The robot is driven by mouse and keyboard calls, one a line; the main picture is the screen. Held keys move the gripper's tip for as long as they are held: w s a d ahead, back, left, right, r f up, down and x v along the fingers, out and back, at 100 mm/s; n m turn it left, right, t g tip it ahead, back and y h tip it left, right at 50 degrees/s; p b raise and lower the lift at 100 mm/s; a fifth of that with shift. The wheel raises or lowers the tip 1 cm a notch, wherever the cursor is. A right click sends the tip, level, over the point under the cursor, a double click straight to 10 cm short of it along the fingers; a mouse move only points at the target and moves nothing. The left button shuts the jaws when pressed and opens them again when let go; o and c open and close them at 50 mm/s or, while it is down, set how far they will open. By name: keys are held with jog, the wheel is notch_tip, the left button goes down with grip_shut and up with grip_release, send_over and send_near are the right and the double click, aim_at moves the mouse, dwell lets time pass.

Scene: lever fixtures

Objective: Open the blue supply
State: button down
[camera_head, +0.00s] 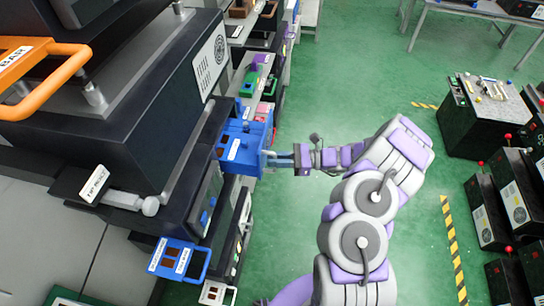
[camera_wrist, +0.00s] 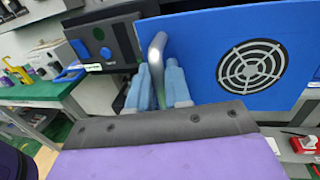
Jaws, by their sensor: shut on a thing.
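The blue supply (camera_head: 243,140) is a blue box on the side of the dark equipment row, left of centre in the head view. In the wrist view its blue face (camera_wrist: 205,50) fills the upper right and carries a round white fan grille (camera_wrist: 251,66). A bent silver handle (camera_wrist: 156,50) stands at the left edge of that face. My gripper (camera_head: 272,160) reaches in from the right at the blue supply. In the wrist view its two light-blue fingers (camera_wrist: 160,84) are shut around the handle, hiding its lower part.
A large dark machine with an orange handle (camera_head: 50,78) fills the upper left. Another blue handled piece (camera_head: 178,258) sticks out below. Green (camera_head: 250,83) and other coloured pieces line the row beyond. Black cabinets (camera_head: 480,115) stand at right. Green floor between is open.

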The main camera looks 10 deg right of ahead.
jog(key=shift+a, duration=0.15)
jog(key=c, duration=1.2)
grip_release()
jog(key=shift+w+a, duration=0.1)
jog(key=shift+a, duration=0.05)
jog(key=shift+d, duration=0.2)
jog(key=s+d, duration=0.1)
jog(key=d, duration=1)
jog(key=s+d+p, duration=0.1)
jog(key=d, duration=0.5)
jog(key=shift+s+d, duration=0.1)
jog(key=shift+s, duration=0.2)
jog(key=shift+f, duration=0.1)
